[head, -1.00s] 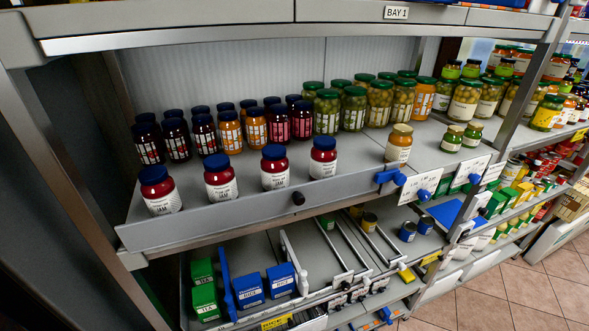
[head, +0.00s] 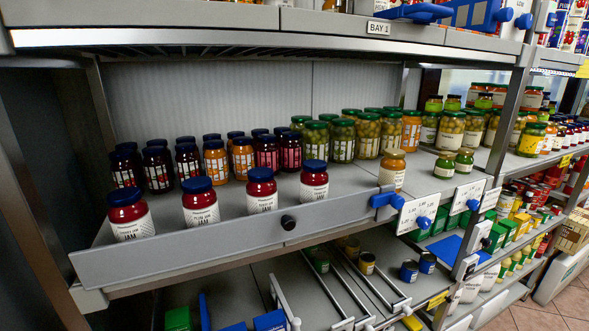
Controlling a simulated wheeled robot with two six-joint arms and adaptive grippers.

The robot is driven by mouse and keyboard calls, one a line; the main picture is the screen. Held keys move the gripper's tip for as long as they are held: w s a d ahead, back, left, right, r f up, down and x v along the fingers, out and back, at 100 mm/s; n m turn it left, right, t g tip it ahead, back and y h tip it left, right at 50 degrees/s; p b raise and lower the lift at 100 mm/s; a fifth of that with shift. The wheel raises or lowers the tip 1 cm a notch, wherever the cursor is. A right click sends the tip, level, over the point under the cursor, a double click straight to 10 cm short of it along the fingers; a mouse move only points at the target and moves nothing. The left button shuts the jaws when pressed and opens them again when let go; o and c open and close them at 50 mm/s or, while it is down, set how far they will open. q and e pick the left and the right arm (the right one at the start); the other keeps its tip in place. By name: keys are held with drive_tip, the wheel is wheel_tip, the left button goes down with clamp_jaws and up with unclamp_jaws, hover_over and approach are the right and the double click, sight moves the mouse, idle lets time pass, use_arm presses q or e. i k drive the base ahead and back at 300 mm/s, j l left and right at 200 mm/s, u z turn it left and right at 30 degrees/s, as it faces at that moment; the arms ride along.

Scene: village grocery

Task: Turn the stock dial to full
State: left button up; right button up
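A white plate with printed marks (head: 409,214) hangs on the front edge of the jar shelf and carries a blue knob (head: 424,222). A second white plate (head: 466,195) with a blue knob (head: 473,205) is to its right. More blue knobs (head: 504,14) show on the upper shelf at the top right. I cannot tell which of these is the stock dial, and the plate marks are too small to read. Neither of my grippers is in view, and nothing touches the knobs.
A jar with a tan lid (head: 392,170) stands behind the blue bracket (head: 386,200). A "BAY 1" label (head: 378,28) marks the upper shelf.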

sight(525, 21)
drive_tip(key=z, duration=1.3)
